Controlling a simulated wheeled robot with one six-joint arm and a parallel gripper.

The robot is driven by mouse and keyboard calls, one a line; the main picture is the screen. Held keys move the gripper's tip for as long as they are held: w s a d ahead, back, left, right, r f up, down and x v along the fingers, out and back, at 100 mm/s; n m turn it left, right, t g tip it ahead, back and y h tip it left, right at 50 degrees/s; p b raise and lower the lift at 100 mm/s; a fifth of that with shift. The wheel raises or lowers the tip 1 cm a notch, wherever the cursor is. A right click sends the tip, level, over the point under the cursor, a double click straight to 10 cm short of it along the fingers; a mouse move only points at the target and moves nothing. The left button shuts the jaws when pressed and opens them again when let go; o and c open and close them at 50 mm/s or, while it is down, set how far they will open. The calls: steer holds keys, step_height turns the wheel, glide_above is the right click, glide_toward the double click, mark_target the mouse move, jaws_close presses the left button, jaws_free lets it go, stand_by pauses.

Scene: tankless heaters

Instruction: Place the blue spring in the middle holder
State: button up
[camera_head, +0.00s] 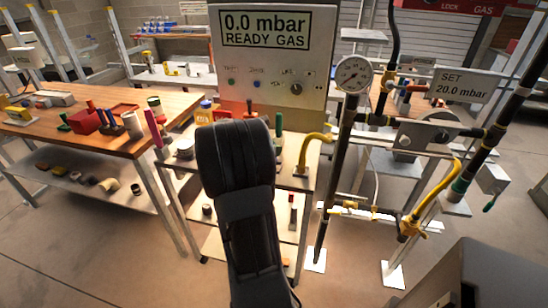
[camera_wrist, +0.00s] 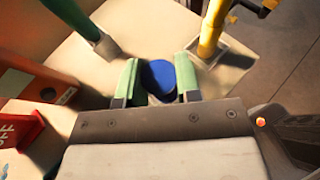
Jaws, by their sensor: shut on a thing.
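In the wrist view, my gripper (camera_wrist: 160,82) has its two green-tipped fingers closed on the blue spring (camera_wrist: 158,73), which shows as a round blue top between them. Pale bench surface lies around it; I cannot tell whether the spring touches it or sits in a holder. A green post (camera_wrist: 72,18) on a small base stands up and left of the spring. A yellow post (camera_wrist: 211,30) on a square base stands up and right. Which holder is the middle one is not clear. In the head view my arm covers the gripper and spring.
An orange-red box (camera_wrist: 40,88) and a red piece (camera_wrist: 18,130) lie left of my gripper. In the head view, the gas panel (camera_head: 272,60) stands behind the bench, a gauge (camera_head: 353,74) and pipework to the right, and a wooden table (camera_head: 90,125) with parts to the left.

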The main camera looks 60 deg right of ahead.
steer(key=shift+w+d+f, duration=0.1)
steer(key=shift+d+f, duration=0.45)
steer(key=shift+f, duration=0.15)
steer(key=shift+d+f, duration=0.2)
steer(key=shift+f, duration=1.5)
steer(key=shift+f, duration=0.15)
steer(key=o, duration=0.9)
